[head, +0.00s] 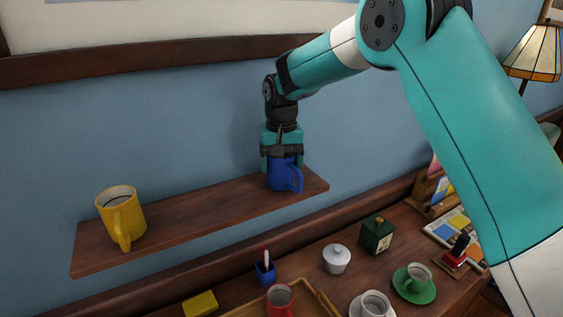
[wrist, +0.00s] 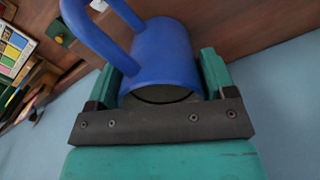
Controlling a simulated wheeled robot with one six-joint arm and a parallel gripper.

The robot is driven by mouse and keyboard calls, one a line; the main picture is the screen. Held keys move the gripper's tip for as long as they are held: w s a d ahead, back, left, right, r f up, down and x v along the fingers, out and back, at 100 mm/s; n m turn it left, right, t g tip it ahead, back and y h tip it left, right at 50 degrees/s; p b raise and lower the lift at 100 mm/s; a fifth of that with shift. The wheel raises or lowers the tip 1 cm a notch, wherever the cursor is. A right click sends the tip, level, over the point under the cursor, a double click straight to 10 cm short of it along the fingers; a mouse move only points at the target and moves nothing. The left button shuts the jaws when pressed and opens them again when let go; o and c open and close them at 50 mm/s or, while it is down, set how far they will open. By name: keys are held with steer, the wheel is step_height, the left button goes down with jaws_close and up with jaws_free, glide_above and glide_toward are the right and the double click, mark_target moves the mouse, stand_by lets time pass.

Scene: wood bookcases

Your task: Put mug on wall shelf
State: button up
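A blue mug (head: 285,176) is upright at the right end of the wooden wall shelf (head: 205,208), its base at the board's surface. Whether it fully rests there is hard to tell. My gripper (head: 282,163) points down over it, with its fingers at either side of the mug's upper part. In the wrist view the blue mug (wrist: 165,50) fills the space between the two green fingers, which appear to touch its sides. Its handle stands out to the left there, clear of the fingers.
A yellow mug (head: 121,217) stands at the shelf's left end; the middle is clear.

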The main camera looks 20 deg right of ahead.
steer(key=o, duration=0.4)
steer(key=shift+c, duration=0.2)
step_height(320, 180, up, 12)
steer(key=b, duration=0.3)
steer(key=s+a+f+n+y, duration=0.1)
steer(key=s+f+n, duration=0.1)
steer(key=s, duration=0.9)
steer(key=s+a+f+n+y, duration=0.1)
steer(key=s+n, duration=0.3)
steer(key=s, duration=0.8)
steer(key=s+a+f+n+y, duration=0.2)
steer(key=s+f+n, duration=0.1)
steer(key=s, duration=0.9)
steer(key=shift+s+a+f, duration=0.15)
steer(key=shift+s+a, duration=0.05)
steer(key=shift+a, duration=0.05)
